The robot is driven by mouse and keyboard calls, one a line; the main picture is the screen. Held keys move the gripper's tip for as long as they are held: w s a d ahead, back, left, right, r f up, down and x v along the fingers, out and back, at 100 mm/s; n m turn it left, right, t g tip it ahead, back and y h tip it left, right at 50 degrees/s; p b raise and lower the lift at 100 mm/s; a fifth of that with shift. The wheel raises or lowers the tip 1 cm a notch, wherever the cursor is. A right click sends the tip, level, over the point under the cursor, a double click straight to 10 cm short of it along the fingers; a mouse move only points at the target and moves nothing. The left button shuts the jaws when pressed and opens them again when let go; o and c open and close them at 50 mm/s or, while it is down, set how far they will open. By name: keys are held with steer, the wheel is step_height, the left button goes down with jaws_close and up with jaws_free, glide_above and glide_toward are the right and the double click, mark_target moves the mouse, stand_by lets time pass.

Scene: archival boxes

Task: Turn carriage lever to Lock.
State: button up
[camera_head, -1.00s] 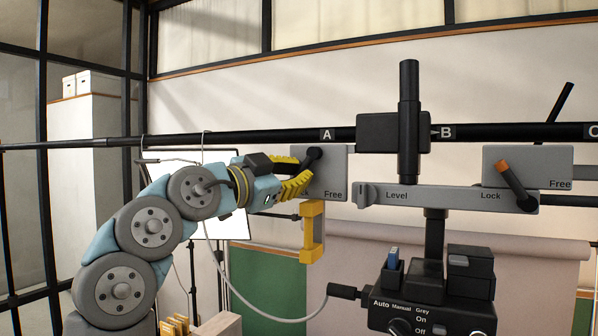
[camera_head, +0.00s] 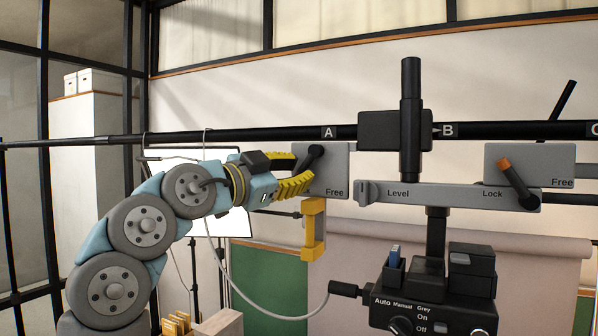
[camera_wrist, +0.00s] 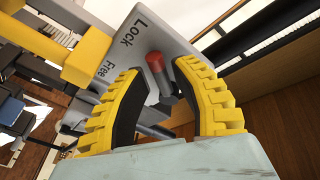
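The carriage lever (camera_wrist: 161,77) has a red tip in the wrist view and stands on a grey plate (camera_wrist: 178,49) marked Lock and Free. In the head view its dark upper end (camera_head: 316,152) shows on the plate (camera_head: 338,165) below letter A, and the lever runs down and left behind my gripper. The Lock word is mostly hidden there; Free is clear. My gripper (camera_head: 305,170) is at the plate's left side. In the wrist view its yellow fingers (camera_wrist: 160,80) are apart, on either side of the lever. The right finger is close to it; contact is unclear.
A yellow handle (camera_head: 313,230) hangs just below the plate. A black rail (camera_head: 260,136) runs behind. To the right are a Level/Lock bar (camera_head: 440,196), an orange-tipped lever (camera_head: 513,178) and a black control box (camera_head: 430,300). A cable (camera_head: 240,290) hangs below my arm.

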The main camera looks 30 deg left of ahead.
steer(key=v, duration=1.1)
